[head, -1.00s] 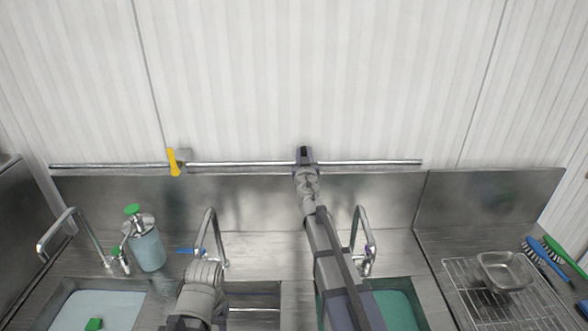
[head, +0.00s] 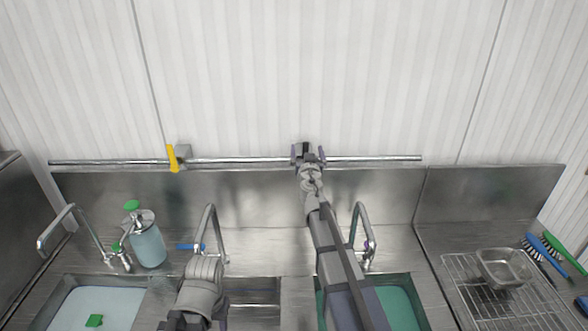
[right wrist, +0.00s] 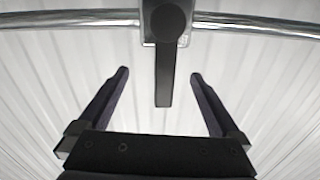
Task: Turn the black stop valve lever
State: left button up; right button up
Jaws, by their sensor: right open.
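The black stop valve lever (right wrist: 164,75) hangs down from a valve body on the chrome pipe (right wrist: 70,18) in the right wrist view. In the head view the lever (head: 305,148) is a small dark shape on the wall pipe, partly hidden by my right gripper (head: 308,154). In the right wrist view my right gripper (right wrist: 160,75) is open, with one finger on each side of the lever's lower end. Clear gaps show between the lever and both fingers. My left arm shows at the bottom of the head view, but its fingertips cannot be made out.
A yellow lever (head: 172,158) sits on the same pipe to the left. Below are curved taps (head: 208,225), a blue lever (head: 190,247), a soap bottle (head: 147,245) and filled sinks. A wire rack (head: 455,275) with a steel pan (head: 503,267) and brushes (head: 545,258) are at right.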

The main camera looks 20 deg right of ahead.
jog(key=v, duration=0.8)
dwell(0.5)
jog(key=s+a+f+g+b, duration=0.2)
jog(key=s+a+f+g, duration=0.15)
jog(key=f, duration=0.35)
jog(key=s+a+f+g+h+b, duration=0.1)
jog(key=s+a+f+g+b, duration=0.15)
jog(key=s+f, duration=0.3)
jog(key=s+a+f+g+b, duration=0.2)
jog(key=s+f+g, duration=0.1)
jog(key=f, duration=0.5)
jog(key=s+a+f+n+g+y+b, duration=0.1)
jog(key=s+a+f+n+g, duration=0.1)
jog(key=s+a+f+g, duration=0.1)
jog(key=s+a+f+n+g+y+b, duration=0.1)
jog(key=s+a+f+n+g+y, duration=0.1)
jog(key=s+a, duration=0.5)
jog(key=s+a+f+n+g+y+b, duration=0.1)
jog(key=s+a+f+n+g, duration=0.2)
jog(key=s, duration=0.6)
notch_tip(320, 180, down, 4)
jog(key=shift+s+a+r+n+g+y+b, duration=0.2)
jog(key=shift+s+a+n+g+y+b, duration=0.15)
jog(key=shift+a, duration=0.75)
